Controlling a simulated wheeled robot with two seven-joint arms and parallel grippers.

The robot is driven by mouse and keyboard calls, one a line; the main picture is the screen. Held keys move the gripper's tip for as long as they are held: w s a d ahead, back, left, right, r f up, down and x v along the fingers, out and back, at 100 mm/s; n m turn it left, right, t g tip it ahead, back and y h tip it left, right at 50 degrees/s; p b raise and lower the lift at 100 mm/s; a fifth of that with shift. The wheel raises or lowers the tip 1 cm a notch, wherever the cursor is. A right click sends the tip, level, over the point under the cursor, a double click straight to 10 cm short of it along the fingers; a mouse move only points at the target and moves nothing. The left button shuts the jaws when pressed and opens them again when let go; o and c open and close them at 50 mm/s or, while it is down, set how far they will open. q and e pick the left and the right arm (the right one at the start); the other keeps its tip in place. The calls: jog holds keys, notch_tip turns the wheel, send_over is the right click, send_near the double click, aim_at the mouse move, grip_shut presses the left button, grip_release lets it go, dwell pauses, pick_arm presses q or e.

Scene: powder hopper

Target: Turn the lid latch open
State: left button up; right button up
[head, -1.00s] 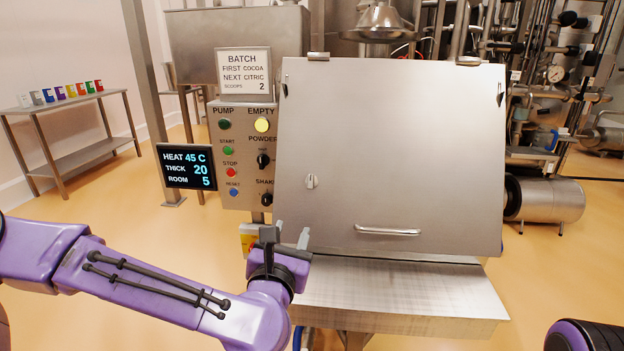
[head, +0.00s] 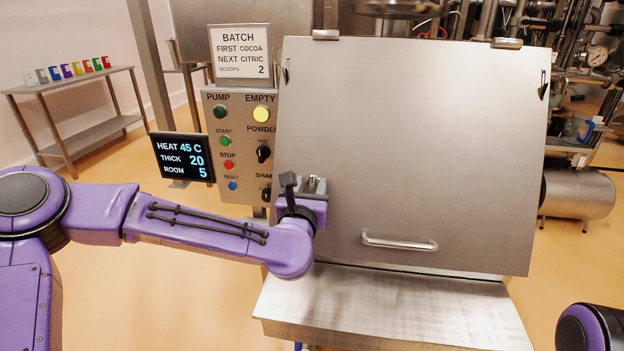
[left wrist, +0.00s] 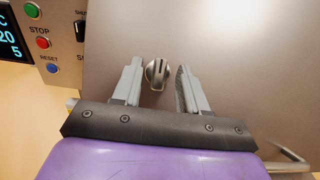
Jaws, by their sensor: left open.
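The hopper lid (head: 410,140) is a large steel panel, closed, with a bar handle (head: 400,243) low on its face. The lid latch (left wrist: 157,73) is a small round metal knob with a raised grip, seen in the left wrist view, its slot roughly upright. My left gripper (left wrist: 156,85) is open, with one finger on each side of the latch and a visible gap to each. In the head view the left gripper (head: 308,185) is at the lid's lower left and mostly hides the latch. Whether the fingers reach around the knob in depth I cannot tell.
The control panel (head: 240,145) with buttons and switches stands just left of the lid. A dark display (head: 184,157) hangs beside it. A steel shelf (head: 335,300) juts out below the lid. A side table (head: 85,130) with several coloured tags stands far left.

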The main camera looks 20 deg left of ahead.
pick_arm(q)
jog(key=shift+w+a, duration=0.1)
jog(key=shift+w, duration=0.75)
jog(key=c, duration=0.7)
